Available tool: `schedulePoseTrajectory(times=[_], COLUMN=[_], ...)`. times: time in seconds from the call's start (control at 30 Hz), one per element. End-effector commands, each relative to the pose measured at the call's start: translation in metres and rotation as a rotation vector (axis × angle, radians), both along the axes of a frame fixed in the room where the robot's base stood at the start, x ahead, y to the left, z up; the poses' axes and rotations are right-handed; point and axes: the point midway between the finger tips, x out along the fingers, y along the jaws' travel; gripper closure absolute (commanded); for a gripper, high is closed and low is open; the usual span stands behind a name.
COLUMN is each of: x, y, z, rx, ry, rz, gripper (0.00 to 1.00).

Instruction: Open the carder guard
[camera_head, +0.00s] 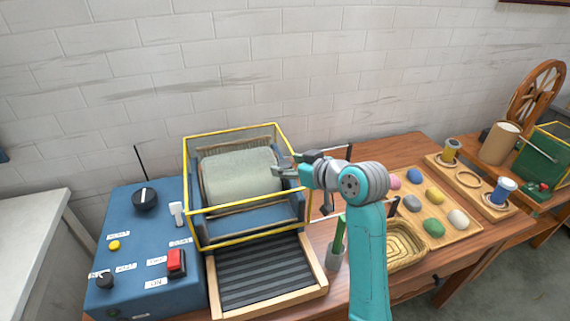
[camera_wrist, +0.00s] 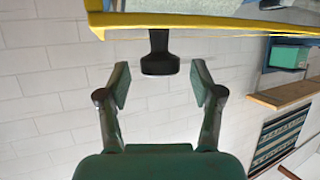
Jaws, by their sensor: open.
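The carder guard (camera_head: 240,209), a clear cover with yellow edges, stands around the pale carder drum (camera_head: 240,175). My gripper (camera_head: 283,170) is at the guard's right side in the head view. In the wrist view, my gripper (camera_wrist: 162,84) is open, with one finger on each side of a black knob (camera_wrist: 160,64). The knob hangs from the guard's yellow edge (camera_wrist: 200,23) in that picture. Its end reaches about level with the fingertips, with gaps on both sides. In the head view I cannot make out the knob.
A blue control box (camera_head: 140,255) with a red switch (camera_head: 176,262) stands left of the carder. A ribbed feed tray (camera_head: 265,275) lies in front. A pen cup (camera_head: 334,257), a woven basket (camera_head: 404,246) and a wooden tray of coloured wool (camera_head: 460,233) are to the right.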

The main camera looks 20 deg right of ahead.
Motion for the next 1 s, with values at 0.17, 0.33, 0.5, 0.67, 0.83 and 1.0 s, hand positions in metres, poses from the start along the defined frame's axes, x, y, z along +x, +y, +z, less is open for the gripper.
schedulePoseTrajectory(times=[0.17, 0.33, 0.5, 0.67, 0.83, 1.0], x=[0.013, 0.016, 0.016, 0.016, 0.015, 0.015], y=[0.006, 0.007, 0.006, 0.007, 0.006, 0.005], z=[-0.005, -0.007, -0.007, -0.007, -0.007, -0.007], rx=[0.001, 0.000, 0.000, 0.000, 0.000, 0.000], ry=[-0.001, -0.001, -0.001, -0.001, -0.001, -0.001], rz=[0.001, 0.000, 0.000, 0.000, 0.000, 0.000], gripper=[0.34, 0.34, 0.34, 0.72, 1.00, 1.00])
